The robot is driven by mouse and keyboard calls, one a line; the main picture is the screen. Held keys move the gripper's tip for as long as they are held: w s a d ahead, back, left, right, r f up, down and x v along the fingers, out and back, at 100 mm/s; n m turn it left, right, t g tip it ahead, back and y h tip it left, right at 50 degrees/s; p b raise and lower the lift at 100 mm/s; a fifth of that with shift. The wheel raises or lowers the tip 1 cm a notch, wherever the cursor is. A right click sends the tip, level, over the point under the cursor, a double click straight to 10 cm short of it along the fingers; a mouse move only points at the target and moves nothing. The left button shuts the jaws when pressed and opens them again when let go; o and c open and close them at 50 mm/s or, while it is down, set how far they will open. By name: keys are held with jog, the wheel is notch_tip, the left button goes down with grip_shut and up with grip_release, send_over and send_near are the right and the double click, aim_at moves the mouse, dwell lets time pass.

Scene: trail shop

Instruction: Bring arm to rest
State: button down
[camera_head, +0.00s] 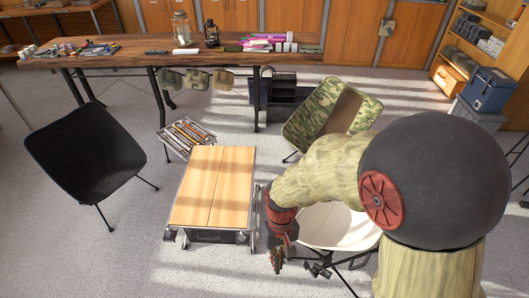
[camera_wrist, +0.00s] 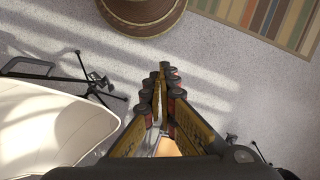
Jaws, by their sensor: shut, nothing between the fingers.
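My arm (camera_head: 325,175) reaches in from the right in the head view and bends down beside the white chair. My gripper (camera_head: 278,262) hangs low over the floor, between the small wooden table (camera_head: 212,190) and the white chair (camera_head: 338,228). In the wrist view my gripper (camera_wrist: 161,85) has its fingers together with nothing between them. The floor shows beyond the fingertips.
A black chair (camera_head: 85,152) and a camouflage chair (camera_head: 332,108) stand near the long workbench (camera_head: 120,50). The wrist view shows the white chair (camera_wrist: 48,125), a round brown object (camera_wrist: 142,14) and a striped rug (camera_wrist: 270,18). Open floor lies front left.

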jog(key=s+d+r+m+t, duration=0.1)
jog(key=s+d+r+t, duration=0.1)
jog(key=d+r, duration=0.3)
jog(key=s+d+r+m+t+p, duration=0.1)
jog(key=d+r+t, duration=0.2)
jog(key=r, duration=1.1)
jog(key=s+d+r+m+t, duration=0.1)
jog(key=s+d+r+t, duration=0.1)
jog(key=d+r, duration=0.5)
notch_tip(320, 180, up, 2)
jog(key=shift+s+r+t+p, duration=0.3)
jog(key=shift+t+p, duration=0.1)
jog(key=shift+t, duration=0.2)
